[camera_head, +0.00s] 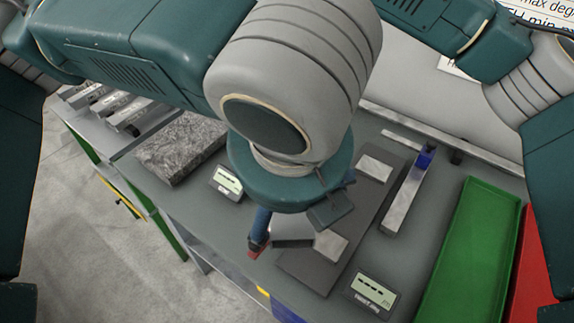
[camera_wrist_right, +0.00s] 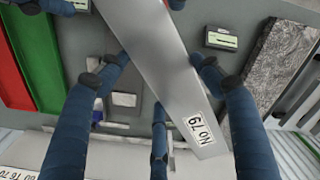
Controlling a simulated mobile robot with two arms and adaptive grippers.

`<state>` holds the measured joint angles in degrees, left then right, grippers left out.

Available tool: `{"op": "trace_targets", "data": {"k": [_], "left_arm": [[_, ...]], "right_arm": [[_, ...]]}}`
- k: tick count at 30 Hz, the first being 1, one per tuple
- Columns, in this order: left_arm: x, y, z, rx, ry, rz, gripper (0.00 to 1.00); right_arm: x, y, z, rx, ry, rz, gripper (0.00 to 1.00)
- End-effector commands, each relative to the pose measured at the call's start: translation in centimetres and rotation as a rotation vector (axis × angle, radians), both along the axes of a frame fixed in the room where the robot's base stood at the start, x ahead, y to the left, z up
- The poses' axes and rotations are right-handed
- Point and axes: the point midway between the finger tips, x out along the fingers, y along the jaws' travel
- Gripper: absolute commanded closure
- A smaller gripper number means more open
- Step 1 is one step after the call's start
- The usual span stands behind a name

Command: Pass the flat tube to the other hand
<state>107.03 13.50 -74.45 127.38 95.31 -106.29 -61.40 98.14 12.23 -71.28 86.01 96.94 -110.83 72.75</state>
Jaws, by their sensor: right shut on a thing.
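The flat tube (camera_wrist_right: 160,65) is a long, flat silver-grey bar with a white label reading "No 79" near its lower end in the right wrist view. It runs slantwise between the blue fingers of my right gripper (camera_wrist_right: 160,85), which is shut on it. In the head view a short grey end of the tube (camera_head: 292,232) shows below the wrist; the rest is hidden by the arm. The tube is held above the table.
Below is a dark plate (camera_head: 296,267) with light blocks. Beside it lie a silver bar (camera_head: 405,198) with a blue end, a green tray (camera_head: 470,250) and a red tray (camera_head: 537,262). A granite slab (camera_head: 180,147) and two small displays (camera_head: 227,182) (camera_head: 370,293) also occupy the table.

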Motion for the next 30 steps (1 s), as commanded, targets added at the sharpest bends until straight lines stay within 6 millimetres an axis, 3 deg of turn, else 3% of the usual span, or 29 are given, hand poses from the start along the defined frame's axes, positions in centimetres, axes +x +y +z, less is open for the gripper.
{"op": "trace_targets", "data": {"k": [3,13,16,17,20,30], "left_arm": [[0.00,-0.14,0.05,-0.006,0.000,0.001,0.15],[0.11,-0.32,0.19,-0.013,-0.003,0.004,0.80],[0.14,-0.35,0.22,-0.015,-0.003,0.006,0.80],[0.22,-0.37,0.35,-0.016,-0.006,0.007,0.80],[0.22,-0.39,0.36,-0.017,-0.008,0.006,0.80],[0.14,-0.36,0.27,-0.013,-0.006,-0.001,0.80]], "right_arm": [[0.00,0.18,0.16,0.007,-0.002,-0.003,0.80],[-0.14,0.40,0.15,0.012,0.002,-0.003,0.80],[-0.18,0.45,0.14,0.012,0.002,-0.002,0.80],[-0.19,0.46,0.16,0.012,0.003,-0.001,0.33],[-0.21,0.49,0.15,0.012,0.002,0.001,0.13],[-0.18,0.45,0.16,0.011,0.002,0.002,0.13]]}}
